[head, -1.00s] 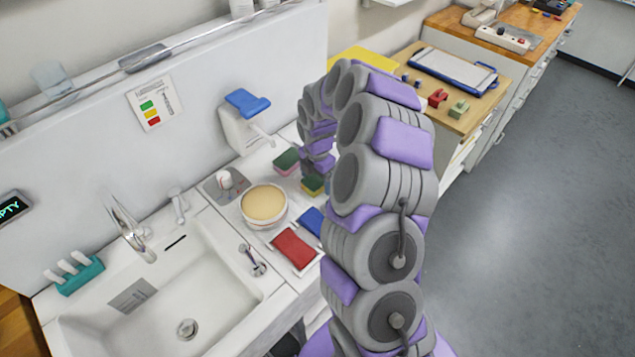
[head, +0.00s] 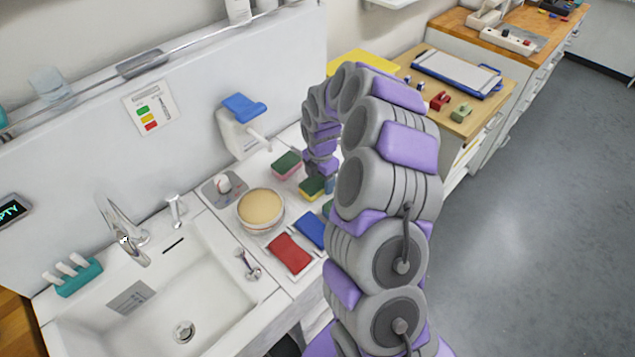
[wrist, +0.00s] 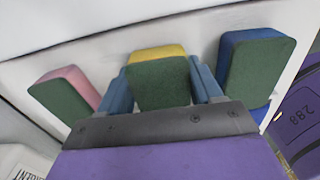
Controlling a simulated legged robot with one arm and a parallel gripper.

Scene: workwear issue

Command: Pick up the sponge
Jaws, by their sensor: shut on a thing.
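A yellow sponge with a green top (wrist: 158,72) sits between the two blue fingers of my gripper (wrist: 161,88) in the wrist view. The fingers are shut on its two sides. This sponge also shows in the head view (head: 311,187), beside a blue finger. I cannot tell if it is clear of the counter. A pink and green sponge (wrist: 66,92) lies to its left, also in the head view (head: 286,164). A blue and green sponge (wrist: 256,68) stands to its right. In the head view my arm hides most of that one.
A round bowl (head: 261,224) with a tan top, a red packet (head: 290,253) and a blue packet (head: 310,231) lie close by. A dispenser with a blue lever (head: 240,130) stands behind. The sink (head: 215,280) is at the left.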

